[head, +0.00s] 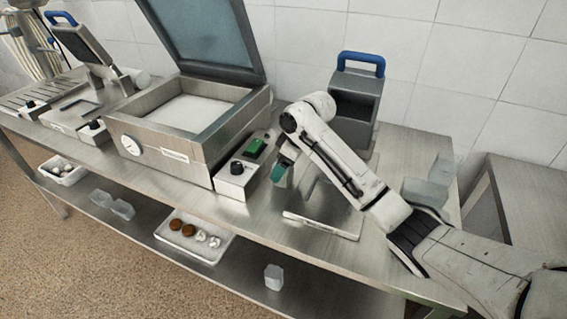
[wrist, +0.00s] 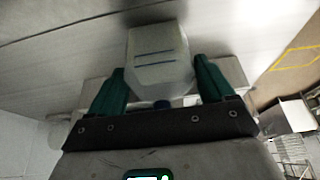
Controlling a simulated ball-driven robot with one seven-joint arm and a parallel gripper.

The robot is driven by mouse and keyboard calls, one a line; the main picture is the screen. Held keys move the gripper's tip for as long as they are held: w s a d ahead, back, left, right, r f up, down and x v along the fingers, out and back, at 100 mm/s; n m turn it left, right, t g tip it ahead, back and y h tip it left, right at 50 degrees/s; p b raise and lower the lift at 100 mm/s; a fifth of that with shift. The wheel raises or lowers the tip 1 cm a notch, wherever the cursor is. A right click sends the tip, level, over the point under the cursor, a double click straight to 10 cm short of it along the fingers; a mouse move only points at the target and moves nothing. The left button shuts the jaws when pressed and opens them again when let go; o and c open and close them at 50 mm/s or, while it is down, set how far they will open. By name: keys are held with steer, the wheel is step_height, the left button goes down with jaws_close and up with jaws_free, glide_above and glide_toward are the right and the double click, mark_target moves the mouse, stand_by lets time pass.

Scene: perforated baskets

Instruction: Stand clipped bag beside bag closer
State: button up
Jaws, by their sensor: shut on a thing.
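My gripper (head: 279,173) is low over the steel bench, just right of a small control box, with its teal fingers pointing down. In the wrist view my gripper (wrist: 161,82) is shut on a pale, whitish bag (wrist: 158,52) with two dark lines across it. A small blue piece, perhaps the clip, shows between the fingers. The bag is not clear in the head view. A grey device with a blue handle (head: 357,97) stands at the back of the bench; another blue-handled device (head: 81,42) is at the far left. I cannot tell which is the bag closer.
An open-lidded steel chamber machine (head: 190,115) and the control box (head: 238,178) stand left of my gripper. A flat plate (head: 318,215) lies under my arm. Translucent containers (head: 428,190) are at the right. The lower shelf holds a tray (head: 188,246).

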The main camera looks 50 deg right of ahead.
steer(key=shift+f, duration=0.1)
steer(key=o, duration=1.1)
steer(key=v, duration=1.2)
steer(key=shift+b, duration=0.45)
steer(key=shift+s, duration=0.1)
